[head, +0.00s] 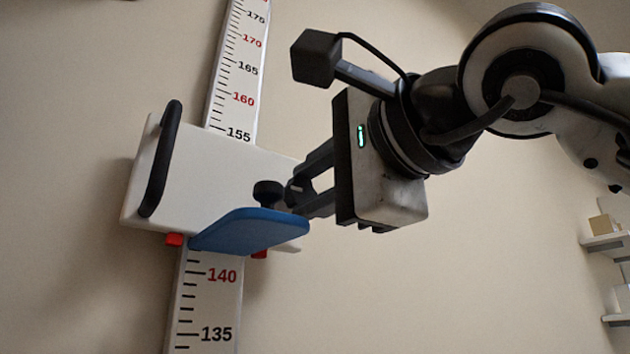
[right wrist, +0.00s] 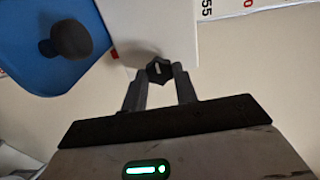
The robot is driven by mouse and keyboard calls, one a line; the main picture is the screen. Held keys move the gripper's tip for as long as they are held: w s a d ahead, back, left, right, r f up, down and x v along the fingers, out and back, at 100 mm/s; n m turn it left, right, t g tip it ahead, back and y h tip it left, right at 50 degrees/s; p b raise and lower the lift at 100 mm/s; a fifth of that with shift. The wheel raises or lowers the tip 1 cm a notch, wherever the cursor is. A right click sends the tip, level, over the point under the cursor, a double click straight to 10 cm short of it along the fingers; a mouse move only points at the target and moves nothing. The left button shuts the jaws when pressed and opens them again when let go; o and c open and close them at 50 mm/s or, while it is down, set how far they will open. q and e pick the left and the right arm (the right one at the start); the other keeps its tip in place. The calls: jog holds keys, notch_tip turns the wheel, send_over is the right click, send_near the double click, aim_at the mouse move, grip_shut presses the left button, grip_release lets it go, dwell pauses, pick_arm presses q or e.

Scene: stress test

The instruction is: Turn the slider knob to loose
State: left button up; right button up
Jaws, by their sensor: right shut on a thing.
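The white slider (head: 215,180) sits on the upright measuring scale (head: 221,276), with a blue plate (head: 248,231) jutting from its lower part. A dark faceted knob with a pale mark (right wrist: 158,70) is at the slider's side edge. My right gripper (head: 303,193) is shut on this knob, one finger on each side, as the right wrist view shows; in the head view the fingers partly hide it. A second, round black knob (head: 268,192) stands above the blue plate and is free of the gripper. My left gripper is not in view.
A black bar handle (head: 159,158) is on the slider's left side. Small red parts (head: 174,240) show under the slider. The plain wall is behind, and shelves (head: 608,243) with a small box are at the far right. The space left of the scale is clear.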

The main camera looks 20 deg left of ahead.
jog(key=shift+r, duration=0.1)
dwell(0.3)
jog(key=o, duration=1)
pick_arm(q)
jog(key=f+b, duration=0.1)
jog(key=b, duration=0.2)
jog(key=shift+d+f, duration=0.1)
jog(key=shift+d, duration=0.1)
pick_arm(e)
jog(key=v, duration=1.6)
jog(key=shift+s, duration=0.1)
jog(key=p+x, duration=0.2)
jog(key=x, duration=1.2)
jog(key=shift+a+p, duration=0.2)
jog(key=shift+p, duration=0.15)
jog(key=shift+x, duration=0.95)
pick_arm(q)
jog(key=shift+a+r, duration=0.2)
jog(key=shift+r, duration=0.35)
pick_arm(e)
jog(key=shift+d, duration=0.15)
